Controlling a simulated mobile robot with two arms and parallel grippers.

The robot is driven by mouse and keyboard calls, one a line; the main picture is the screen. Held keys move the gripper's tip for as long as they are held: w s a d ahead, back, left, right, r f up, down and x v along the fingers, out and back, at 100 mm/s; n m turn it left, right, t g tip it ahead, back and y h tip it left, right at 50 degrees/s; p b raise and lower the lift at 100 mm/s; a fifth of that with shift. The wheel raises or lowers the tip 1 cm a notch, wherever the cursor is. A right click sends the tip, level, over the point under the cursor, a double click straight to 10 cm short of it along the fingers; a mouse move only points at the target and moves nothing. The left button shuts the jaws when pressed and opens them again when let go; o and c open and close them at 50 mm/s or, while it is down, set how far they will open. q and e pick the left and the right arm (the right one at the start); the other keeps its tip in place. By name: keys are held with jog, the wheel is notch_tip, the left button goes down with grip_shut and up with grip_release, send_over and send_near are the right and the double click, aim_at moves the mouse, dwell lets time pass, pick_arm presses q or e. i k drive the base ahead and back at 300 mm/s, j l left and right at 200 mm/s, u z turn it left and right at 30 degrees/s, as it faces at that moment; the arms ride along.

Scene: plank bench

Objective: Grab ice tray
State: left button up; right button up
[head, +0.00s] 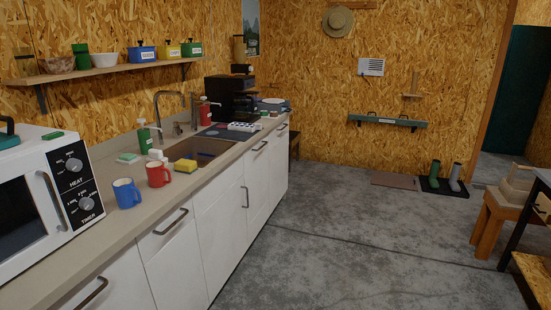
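A small, pale, low object (243,126) lies on the far part of the counter, by the dark mat and in front of the black coffee machine (230,98). It may be the ice tray, but it is too small to tell for sure. Neither of my grippers shows in the head view.
The counter (95,242) runs along the left wall with a microwave (40,195), a blue mug (126,193), a red mug (158,174), a yellow sponge (185,168) and a sink (190,150). A wooden stool (494,222) stands at right. The concrete floor (340,230) between is clear.

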aim_at(243, 126)
jog(key=i, duration=2.2)
